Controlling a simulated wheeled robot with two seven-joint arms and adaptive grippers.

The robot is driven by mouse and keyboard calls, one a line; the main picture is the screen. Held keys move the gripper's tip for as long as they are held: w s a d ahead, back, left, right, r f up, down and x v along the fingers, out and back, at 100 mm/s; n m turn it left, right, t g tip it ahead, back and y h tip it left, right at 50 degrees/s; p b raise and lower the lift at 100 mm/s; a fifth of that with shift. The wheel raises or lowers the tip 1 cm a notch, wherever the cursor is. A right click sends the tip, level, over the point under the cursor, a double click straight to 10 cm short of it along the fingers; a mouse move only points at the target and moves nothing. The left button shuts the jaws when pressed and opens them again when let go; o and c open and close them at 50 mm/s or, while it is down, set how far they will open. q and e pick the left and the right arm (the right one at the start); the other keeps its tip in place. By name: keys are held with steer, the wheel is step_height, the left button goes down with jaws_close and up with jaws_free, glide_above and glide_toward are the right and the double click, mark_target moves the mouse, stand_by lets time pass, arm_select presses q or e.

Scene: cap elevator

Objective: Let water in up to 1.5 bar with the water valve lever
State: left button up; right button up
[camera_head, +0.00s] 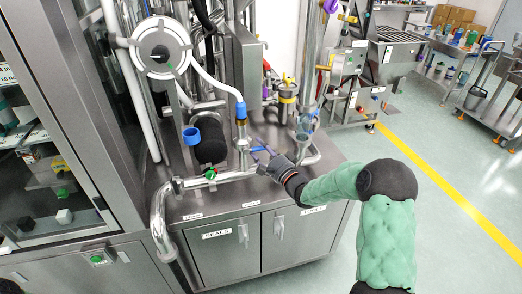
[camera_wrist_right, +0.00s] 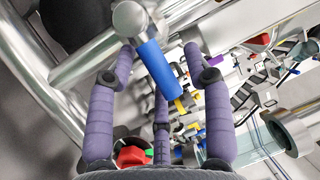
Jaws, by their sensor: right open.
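A blue-sleeved lever-like part with a steel end (camera_wrist_right: 155,62) shows in the right wrist view. It lies between the spread purple fingers of my right gripper (camera_wrist_right: 160,85), which is open; I cannot tell whether any finger touches it. In the head view the right gripper (camera_head: 262,150) is beside the upright steel pipe fitting (camera_head: 242,141), above the steel cabinet top. A blue sleeve (camera_head: 240,110) sits on the hose end above that fitting. The fingers and the part between them are too small to separate there. No pressure reading is legible. My left gripper is not in view.
A yellow-topped fitting (camera_head: 288,90) stands behind.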

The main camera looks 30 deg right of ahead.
steer(key=shift+c, duration=0.3)
jaws_close()
step_height(320, 180, up, 2)
steer(key=n+g+p, duration=0.1)
steer(key=n+p, duration=0.2)
steer(key=p, duration=0.1)
steer(key=shift+a+r+n+g, duration=0.1)
steer(key=shift+r+n+g, duration=0.05)
steer(key=shift+n+g, duration=0.25)
steer(key=shift+a+r+n+g+y+p, duration=0.15)
steer(key=shift+n+g+y+p, duration=0.15)
steer(key=shift+n+p, duration=0.45)
steer(key=shift+o, duration=0.3)
jaws_free()
